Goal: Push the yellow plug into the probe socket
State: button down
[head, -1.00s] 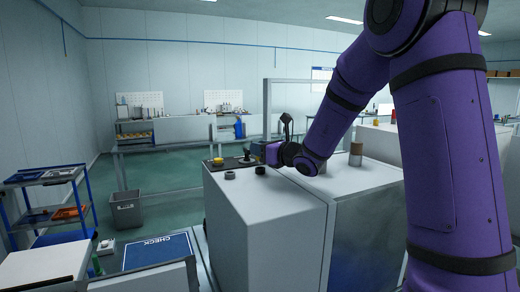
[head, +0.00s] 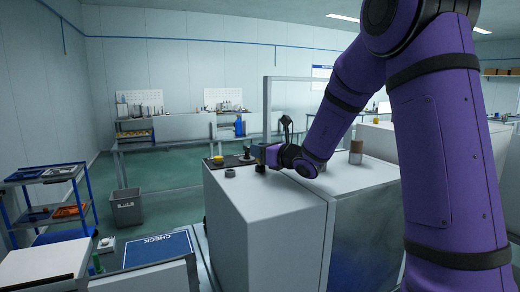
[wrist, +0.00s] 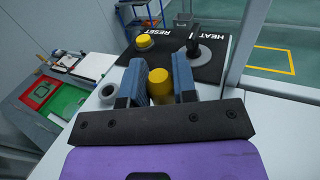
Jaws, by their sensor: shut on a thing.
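My gripper (wrist: 157,64) has two blue fingers shut on the yellow plug (wrist: 160,87), whose rounded top shows between them in the wrist view. In the head view my gripper (head: 261,155) is low over the top of the white cabinet, right at a small black round piece (head: 260,169). This piece may be the probe socket; its label is not readable. The plug's lower end is hidden, so I cannot tell whether it touches or sits in the socket. A grey ring (head: 230,173) lies left of the gripper; it also shows in the wrist view (wrist: 108,93).
A brown cylinder (head: 356,152) stands on the cabinet (head: 260,215) to the right. The cabinet's front top is clear.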

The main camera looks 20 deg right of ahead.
jog(key=shift+f, duration=0.7)
jog(key=c, duration=0.8)
grip_release()
jog(key=shift+s, duration=0.1)
jog(key=v, duration=0.9)
jog(key=shift+s+d, duration=0.15)
jog(key=shift+s, duration=0.2)
jog(key=shift+s+d, duration=0.1)
jog(key=shift+s, duration=0.35)
